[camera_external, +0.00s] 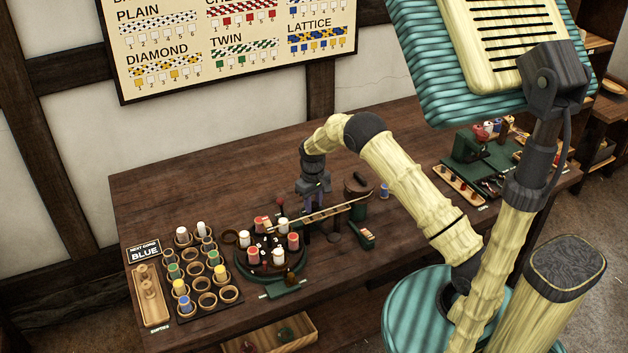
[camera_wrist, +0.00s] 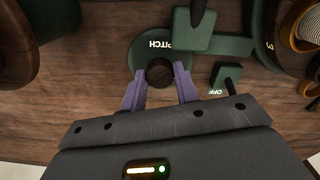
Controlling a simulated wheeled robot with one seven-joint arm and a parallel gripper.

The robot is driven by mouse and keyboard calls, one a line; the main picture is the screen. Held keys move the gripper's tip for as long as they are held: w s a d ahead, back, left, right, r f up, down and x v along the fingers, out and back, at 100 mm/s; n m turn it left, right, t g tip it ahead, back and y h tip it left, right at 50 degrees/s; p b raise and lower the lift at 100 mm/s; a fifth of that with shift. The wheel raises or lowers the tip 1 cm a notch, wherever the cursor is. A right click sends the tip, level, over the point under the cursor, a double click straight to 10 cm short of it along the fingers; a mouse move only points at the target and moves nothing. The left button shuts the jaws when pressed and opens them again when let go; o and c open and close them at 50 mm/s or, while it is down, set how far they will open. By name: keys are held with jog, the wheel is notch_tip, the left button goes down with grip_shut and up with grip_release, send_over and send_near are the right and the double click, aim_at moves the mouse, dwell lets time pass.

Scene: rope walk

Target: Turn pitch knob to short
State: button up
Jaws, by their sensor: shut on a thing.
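The pitch knob (camera_wrist: 160,73) is a dark round knob on a green round base marked PITCH (camera_wrist: 146,47) in the wrist view. My gripper (camera_wrist: 162,85) has its two purple fingers on either side of the knob and is shut on it. In the external view my gripper (camera_external: 316,196) points down at the table beside the round braiding machine; the knob itself is too small to make out there. A "short" mark cannot be read in either view.
In the wrist view a green block with a dark lever (camera_wrist: 198,30) stands close by the knob, and a green switch marked OFF (camera_wrist: 226,77) is to the right. The braiding machine (camera_external: 270,262) with bobbins and a bobbin rack (camera_external: 226,294) stand left of my gripper.

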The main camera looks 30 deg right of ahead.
jog(key=m, duration=0.3)
jog(key=shift+m, duration=2.6)
jog(key=o, duration=1)
jog(key=shift+c, duration=0.2)
notch_tip(320, 180, up, 18)
jog(key=b, duration=0.1)
jog(key=shift+a+f, duration=0.15)
jog(key=shift+f, duration=0.1)
